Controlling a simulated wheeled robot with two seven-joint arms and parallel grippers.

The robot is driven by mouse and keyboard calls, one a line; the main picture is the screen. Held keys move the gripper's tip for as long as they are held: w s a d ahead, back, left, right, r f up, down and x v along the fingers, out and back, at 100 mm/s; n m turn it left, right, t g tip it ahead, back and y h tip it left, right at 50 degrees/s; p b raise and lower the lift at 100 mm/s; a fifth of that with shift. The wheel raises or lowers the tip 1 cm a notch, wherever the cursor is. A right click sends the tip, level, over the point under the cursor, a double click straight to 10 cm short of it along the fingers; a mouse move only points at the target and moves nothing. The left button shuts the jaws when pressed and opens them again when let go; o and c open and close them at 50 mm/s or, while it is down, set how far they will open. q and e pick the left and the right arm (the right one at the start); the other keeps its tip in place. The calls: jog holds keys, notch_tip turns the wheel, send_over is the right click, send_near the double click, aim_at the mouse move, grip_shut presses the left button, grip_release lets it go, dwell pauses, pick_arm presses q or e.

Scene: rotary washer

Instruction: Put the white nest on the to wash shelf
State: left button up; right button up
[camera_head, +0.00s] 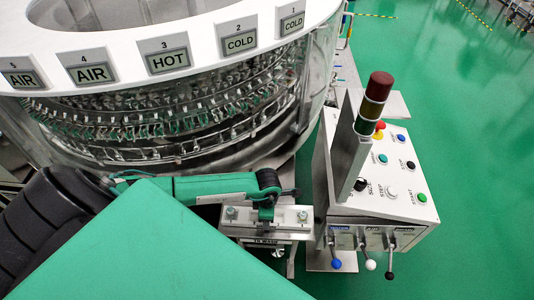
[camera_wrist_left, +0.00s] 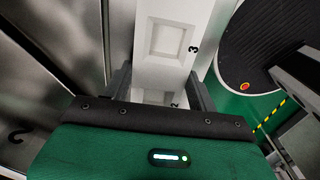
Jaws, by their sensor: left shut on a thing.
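The white nest (camera_wrist_left: 172,45) shows in the left wrist view as a pale block with a square recess and a "3" marked beside it. My left gripper (camera_wrist_left: 160,92) is shut on it, with a grey finger on each side. In the head view my left gripper (camera_head: 266,200) is at the small metal shelf (camera_head: 292,216) whose front carries a "TO WASH" label. My right gripper is in neither view.
The round washer (camera_head: 200,110) with numbered AIR, HOT and COLD signs stands behind the shelf. A control box (camera_head: 375,195) with buttons, levers and a signal lamp (camera_head: 375,100) stands close on the right. Green floor (camera_head: 460,110) is clear beyond it.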

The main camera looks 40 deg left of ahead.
pick_arm(q)
jog(key=shift+f, duration=0.2)
jog(key=o, duration=1.1)
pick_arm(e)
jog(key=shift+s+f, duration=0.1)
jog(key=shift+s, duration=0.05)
pick_arm(q)
jog(key=shift+r, duration=0.1)
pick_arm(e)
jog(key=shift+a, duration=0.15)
pick_arm(q)
jog(key=shift+r, duration=0.5)
notch_tip(320, 180, up, 7)
jog(key=shift+f+b, duration=0.1)
jog(key=shift+b, duration=0.65)
notch_tip(320, 180, up, 4)
jog(key=shift+r+b, duration=0.2)
jog(key=shift+b, duration=0.1)
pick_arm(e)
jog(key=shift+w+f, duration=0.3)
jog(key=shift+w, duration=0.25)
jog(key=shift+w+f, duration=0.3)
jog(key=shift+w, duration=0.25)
